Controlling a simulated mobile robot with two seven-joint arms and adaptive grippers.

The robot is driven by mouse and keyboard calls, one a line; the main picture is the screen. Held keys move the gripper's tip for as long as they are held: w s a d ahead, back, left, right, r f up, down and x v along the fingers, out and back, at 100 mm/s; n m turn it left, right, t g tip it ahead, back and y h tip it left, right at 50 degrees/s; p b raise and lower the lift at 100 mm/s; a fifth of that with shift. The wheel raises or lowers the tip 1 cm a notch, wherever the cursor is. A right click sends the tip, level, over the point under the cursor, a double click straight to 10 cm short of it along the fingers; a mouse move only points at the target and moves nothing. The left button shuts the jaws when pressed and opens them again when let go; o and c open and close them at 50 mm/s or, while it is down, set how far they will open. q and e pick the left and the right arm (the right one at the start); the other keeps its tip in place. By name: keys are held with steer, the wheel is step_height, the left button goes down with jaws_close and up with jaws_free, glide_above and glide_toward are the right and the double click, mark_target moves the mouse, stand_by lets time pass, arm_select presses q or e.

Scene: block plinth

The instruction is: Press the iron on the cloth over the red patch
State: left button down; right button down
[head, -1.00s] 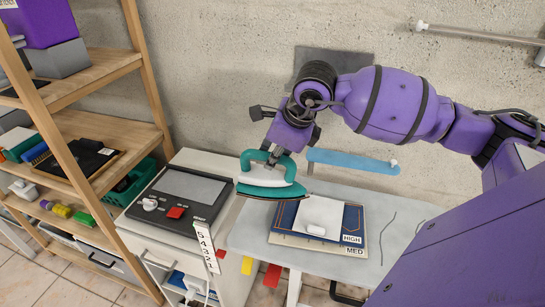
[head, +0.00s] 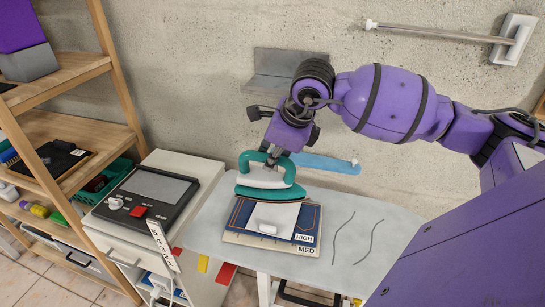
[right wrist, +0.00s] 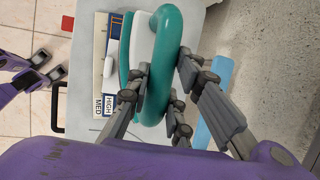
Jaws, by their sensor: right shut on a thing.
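My right gripper (head: 275,150) is shut on the green handle of the iron (head: 266,178). The iron has a white body and a teal base. In the head view it covers the back edge of the white cloth (head: 285,220); I cannot tell whether it touches. The cloth lies on a navy board marked HIGH (head: 312,222), on top of a cream board marked MED (head: 285,245). No red patch shows on the cloth. The right wrist view shows the iron handle (right wrist: 170,60) between my right fingers. My left gripper (right wrist: 50,66) shows there at the left, its fingers apart and empty.
A small white block (head: 267,228) lies on the cloth. A control panel (head: 150,198) with a red button stands left of the grey table (head: 375,240). A wooden shelf (head: 70,120) is further left. The table's right part is clear except for two dark wavy lines.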

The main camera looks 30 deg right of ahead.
mark_target(270, 175)
steer(key=shift+f, duration=0.45)
steer(key=shift+f+b, duration=0.3)
steer(key=shift+f, duration=1.1)
arm_select(q)
steer(key=shift+s+a+f, duration=0.1)
steer(key=shift+a+f, duration=0.1)
steer(key=shift+f, duration=0.3)
steer(key=shift+r, duration=0.1)
steer(key=shift+s+a, duration=0.1)
steer(key=shift+s, duration=0.05)
arm_select(e)
steer(key=shift+f, duration=0.15)
arm_select(q)
steer(key=shift+s+a+f+b, duration=0.15)
steer(key=shift+s+f+b, duration=0.25)
steer(key=shift+s+f, duration=0.1)
arm_select(e)
steer(key=shift+f, duration=0.3)
